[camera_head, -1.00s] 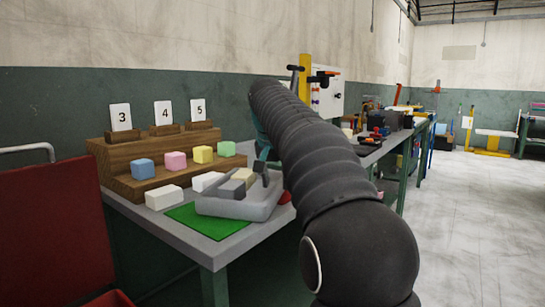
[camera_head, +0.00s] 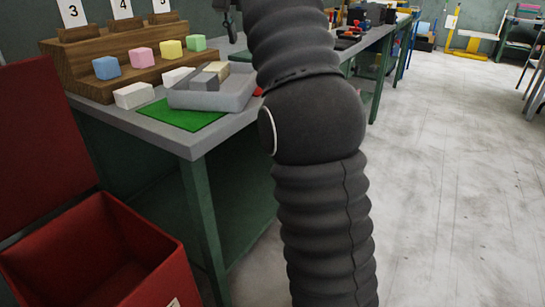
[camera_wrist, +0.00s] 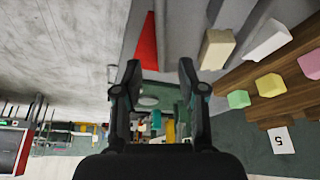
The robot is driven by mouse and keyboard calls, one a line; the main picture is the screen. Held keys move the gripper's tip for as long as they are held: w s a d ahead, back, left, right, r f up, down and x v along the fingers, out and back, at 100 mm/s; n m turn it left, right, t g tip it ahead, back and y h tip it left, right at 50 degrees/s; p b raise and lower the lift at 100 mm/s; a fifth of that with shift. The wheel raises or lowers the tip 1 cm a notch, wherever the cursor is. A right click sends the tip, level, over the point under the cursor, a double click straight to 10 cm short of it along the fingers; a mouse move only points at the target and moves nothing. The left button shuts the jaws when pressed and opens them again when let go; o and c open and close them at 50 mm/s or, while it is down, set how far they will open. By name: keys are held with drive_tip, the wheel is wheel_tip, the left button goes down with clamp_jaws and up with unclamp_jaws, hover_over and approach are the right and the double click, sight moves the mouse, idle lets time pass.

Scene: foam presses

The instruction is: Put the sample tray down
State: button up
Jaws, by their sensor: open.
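The sample tray (camera_head: 190,101) is a shallow grey tray resting on the table, with its front part over the green mat (camera_head: 172,121). Inside it are grey and beige foam blocks (camera_head: 207,80). My gripper (camera_wrist: 158,68) is open in the wrist view, with nothing between its fingers. In the head view my gripper (camera_head: 226,20) shows only partly at the top edge, above and apart from the tray, with my arm running down the right of it. In the wrist view a beige block (camera_wrist: 217,48) lies to the right of the fingers.
A wooden stepped rack (camera_head: 75,75) behind the tray holds blue, pink, yellow and green blocks and number cards. White blocks (camera_head: 134,95) stand in front of it. An open red bin (camera_head: 95,262) is on the floor at lower left.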

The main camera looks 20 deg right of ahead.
drive_tip(key=s+a+f+n+y, duration=0.1)
drive_tip(key=s+a+f+n, duration=0.1)
drive_tip(key=s+f, duration=1.3)
drive_tip(key=s+a+f+n+t+y, duration=0.1)
drive_tip(key=s+f+n, duration=0.3)
drive_tip(key=s+f, duration=1.1)
drive_tip(key=shift+s+a+f+t, duration=0.2)
drive_tip(key=shift+s+a+t, duration=0.1)
drive_tip(key=shift+s+a, duration=0.55)
drive_tip(key=shift+w, duration=0.1)
drive_tip(key=shift+o, duration=0.5)
